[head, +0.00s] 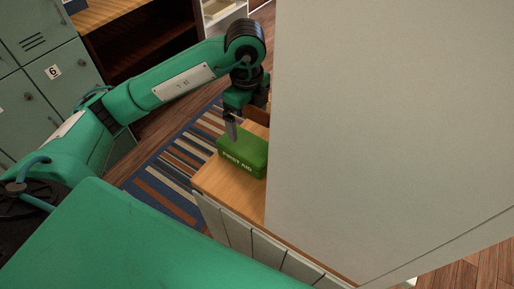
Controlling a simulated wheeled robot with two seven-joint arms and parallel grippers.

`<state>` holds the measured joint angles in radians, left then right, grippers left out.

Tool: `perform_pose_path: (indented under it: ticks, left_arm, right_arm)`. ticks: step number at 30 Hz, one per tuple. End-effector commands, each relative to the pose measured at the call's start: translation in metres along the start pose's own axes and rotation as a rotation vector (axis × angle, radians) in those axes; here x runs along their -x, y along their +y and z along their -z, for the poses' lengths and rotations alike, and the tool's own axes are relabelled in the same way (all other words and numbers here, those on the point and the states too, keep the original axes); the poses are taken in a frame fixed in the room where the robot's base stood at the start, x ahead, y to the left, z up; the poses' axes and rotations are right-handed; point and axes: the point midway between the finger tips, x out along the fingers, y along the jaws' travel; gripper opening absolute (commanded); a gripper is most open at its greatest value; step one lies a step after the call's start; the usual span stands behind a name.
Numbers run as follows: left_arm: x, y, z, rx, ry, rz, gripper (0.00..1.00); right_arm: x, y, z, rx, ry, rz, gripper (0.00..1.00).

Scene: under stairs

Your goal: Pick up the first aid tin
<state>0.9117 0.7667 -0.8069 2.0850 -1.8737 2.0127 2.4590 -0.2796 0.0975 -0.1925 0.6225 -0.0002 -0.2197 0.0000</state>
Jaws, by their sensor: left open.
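The first aid tin (242,157) is a green box with white "FIRST AID" lettering on its front. It sits on a wooden top (229,183), close to the left side of a large pale panel that may cover part of it. My left gripper (234,128) points down over the tin's back left part. Its finger shows in front of the tin's upper edge; I cannot tell whether it touches. The gripper is open. My right gripper is not in view.
The tall pale panel (390,120) fills the right side and blocks the view. Green lockers (50,70) stand at the left. A dark wooden shelf unit (150,45) is at the back. A striped rug (170,175) lies on the floor.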

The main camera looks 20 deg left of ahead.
Motion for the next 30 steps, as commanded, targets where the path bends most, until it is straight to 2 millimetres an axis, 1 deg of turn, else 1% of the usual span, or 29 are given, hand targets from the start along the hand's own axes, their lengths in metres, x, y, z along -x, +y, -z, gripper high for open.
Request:
perform_pose_path:
  ticks: [1, 3, 6, 7, 10, 12, 15, 18, 20, 23, 25, 27, 30]
  left_arm:
    - [-0.009, 0.001, 0.000, 0.000, 0.002, -0.005, 1.00]
    - [-0.018, 0.001, 0.000, 0.000, 0.003, -0.005, 1.00]
    - [-0.038, 0.002, 0.000, 0.000, 0.002, -0.008, 1.00]
    - [-0.044, 0.002, 0.000, -0.001, 0.002, -0.008, 1.00]
    - [-0.059, 0.001, 0.000, 0.000, 0.003, -0.005, 1.00]
    - [-0.067, 0.001, 0.000, -0.001, 0.003, -0.005, 1.00]
    - [-0.072, 0.001, 0.000, -0.001, 0.003, -0.003, 1.00]
    - [-0.078, 0.003, 0.000, -0.001, 0.003, -0.005, 1.00]
    - [-0.085, 0.005, -0.001, 0.000, 0.003, -0.006, 1.00]
    - [-0.099, 0.009, -0.002, 0.000, 0.003, -0.007, 1.00]
    - [-0.110, 0.009, -0.002, -0.001, 0.004, -0.006, 1.00]
    - [-0.118, 0.008, -0.002, -0.001, 0.003, -0.004, 1.00]
    - [-0.124, 0.008, -0.002, -0.001, 0.004, -0.003, 1.00]
  right_arm:
    - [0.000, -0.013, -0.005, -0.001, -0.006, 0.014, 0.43]
    - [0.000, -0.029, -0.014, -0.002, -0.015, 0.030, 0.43]
    - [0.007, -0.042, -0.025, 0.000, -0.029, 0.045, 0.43]
    - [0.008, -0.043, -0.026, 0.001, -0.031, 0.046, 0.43]
    - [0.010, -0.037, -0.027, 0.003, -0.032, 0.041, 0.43]
    - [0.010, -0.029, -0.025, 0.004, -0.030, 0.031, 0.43]
    - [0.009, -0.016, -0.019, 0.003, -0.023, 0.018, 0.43]
    - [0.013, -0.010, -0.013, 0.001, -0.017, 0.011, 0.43]
    - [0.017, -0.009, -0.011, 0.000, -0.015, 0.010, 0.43]
    - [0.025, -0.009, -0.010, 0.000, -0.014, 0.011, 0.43]
    - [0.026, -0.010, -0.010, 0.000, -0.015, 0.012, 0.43]
    - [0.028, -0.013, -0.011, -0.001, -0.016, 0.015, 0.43]
    - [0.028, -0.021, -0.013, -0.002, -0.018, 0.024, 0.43]
